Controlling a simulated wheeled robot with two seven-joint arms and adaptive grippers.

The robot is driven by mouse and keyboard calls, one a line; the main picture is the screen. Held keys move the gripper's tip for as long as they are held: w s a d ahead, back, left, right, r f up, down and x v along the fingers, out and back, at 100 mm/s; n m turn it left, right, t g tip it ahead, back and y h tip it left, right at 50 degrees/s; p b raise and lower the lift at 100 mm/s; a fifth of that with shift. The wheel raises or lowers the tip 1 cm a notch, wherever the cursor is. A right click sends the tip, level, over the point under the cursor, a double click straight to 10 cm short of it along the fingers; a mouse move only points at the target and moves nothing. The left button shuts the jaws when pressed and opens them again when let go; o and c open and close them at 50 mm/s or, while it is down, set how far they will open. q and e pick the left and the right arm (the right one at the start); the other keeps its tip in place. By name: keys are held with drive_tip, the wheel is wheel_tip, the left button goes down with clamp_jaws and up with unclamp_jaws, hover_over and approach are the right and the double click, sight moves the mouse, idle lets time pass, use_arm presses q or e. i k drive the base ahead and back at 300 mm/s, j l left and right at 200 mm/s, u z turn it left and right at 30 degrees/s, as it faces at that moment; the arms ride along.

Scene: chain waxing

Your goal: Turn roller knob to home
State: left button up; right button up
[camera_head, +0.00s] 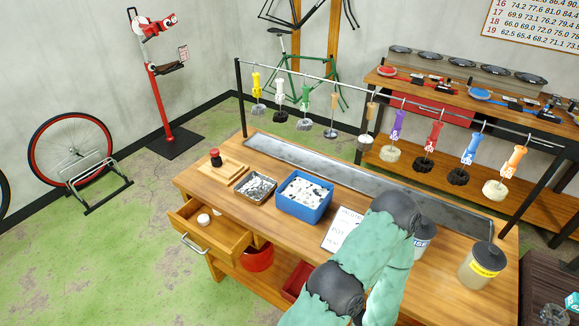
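No part is clearly identifiable as the roller knob. A small black and red knob-like piece (215,157) stands on a light wooden block (228,169) at the left end of the wooden workbench (440,275). At the lower right edge, a dark unit (532,278) carries a teal piece (572,303), cut off by the frame; I cannot tell what it is. One of my green-sleeved arms fills the lower middle, its bent joint over the bench. It hides part of a jar and a paper. Neither of my grippers is in view.
A blue bin (304,194) of white pieces, a metal tray (255,186) and a yellow-labelled jar (482,265) stand on the bench. A drawer (209,228) is pulled out at left. Several coloured-handled brushes hang from a rail (350,83) above the bench.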

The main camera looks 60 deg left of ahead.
sight(216, 159)
drive_tip(key=u, duration=2.8)
drive_tip(key=i+l+u, duration=0.1)
drive_tip(key=u, duration=0.4)
drive_tip(key=i+l, duration=0.05)
drive_tip(key=i, duration=0.05)
